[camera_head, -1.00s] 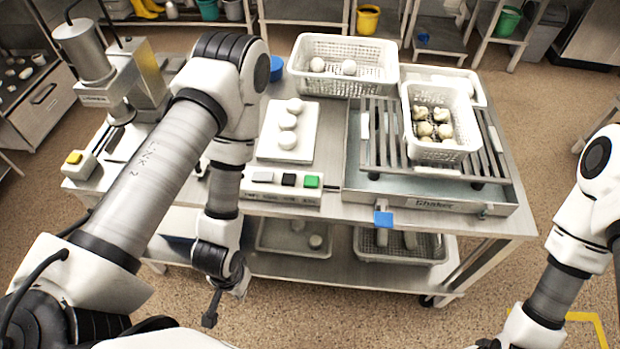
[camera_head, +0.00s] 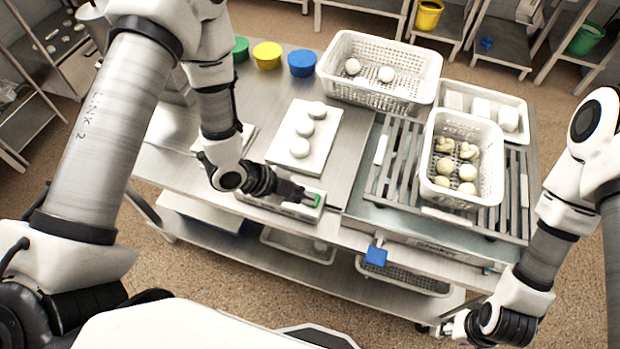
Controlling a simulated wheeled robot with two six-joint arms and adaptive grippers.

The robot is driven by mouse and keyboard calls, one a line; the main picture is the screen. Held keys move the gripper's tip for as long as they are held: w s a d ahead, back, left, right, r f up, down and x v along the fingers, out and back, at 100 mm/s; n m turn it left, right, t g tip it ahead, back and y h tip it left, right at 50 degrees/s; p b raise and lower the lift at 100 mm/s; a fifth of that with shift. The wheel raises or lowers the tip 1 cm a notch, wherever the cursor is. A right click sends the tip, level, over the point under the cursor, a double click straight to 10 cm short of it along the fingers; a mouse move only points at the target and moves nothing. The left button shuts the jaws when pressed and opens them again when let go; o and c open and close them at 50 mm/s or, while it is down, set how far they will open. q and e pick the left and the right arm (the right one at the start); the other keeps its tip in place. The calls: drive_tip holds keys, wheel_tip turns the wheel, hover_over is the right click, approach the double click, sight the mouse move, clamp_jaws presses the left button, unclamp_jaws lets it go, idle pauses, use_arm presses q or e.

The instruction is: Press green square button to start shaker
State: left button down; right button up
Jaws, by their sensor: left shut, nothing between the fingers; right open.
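The green square button (camera_head: 311,199) is at the right end of the white control box (camera_head: 284,208) on the table's front edge. My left gripper (camera_head: 303,195) is shut and empty, with its tips at the green button. I cannot tell whether they touch it or press it. The gripper hides the other buttons on the box. The shaker (camera_head: 432,243) stands to the right, with a slatted top that carries a white perforated basket (camera_head: 490,160) of pale pieces. My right gripper (camera_head: 450,328) is open and empty at the bottom right, in front of the table.
A white board (camera_head: 318,150) with round white pieces lies behind the control box. A larger perforated basket (camera_head: 340,75) and a white tray (camera_head: 520,125) stand at the back.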

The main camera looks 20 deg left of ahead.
use_arm(q)
drive_tip(key=w+r+t, duration=0.1)
drive_tip(key=w+r, duration=0.3)
drive_tip(key=r, duration=0.1)
wheel_tip(320, 180, down, 9)
drive_tip(key=b, duration=0.6)
use_arm(e)
drive_tip(key=f, duration=0.3)
drive_tip(key=w+f, duration=0.1)
drive_tip(key=f, duration=0.1)
drive_tip(key=shift+w+d+f, duration=0.1)
drive_tip(key=shift+d+f, duration=0.05)
drive_tip(key=shift+f, duration=0.25)
idle(0.3)
use_arm(q)
drive_tip(key=shift+f+b, duration=0.4)
use_arm(e)
drive_tip(key=shift+f, duration=0.3)
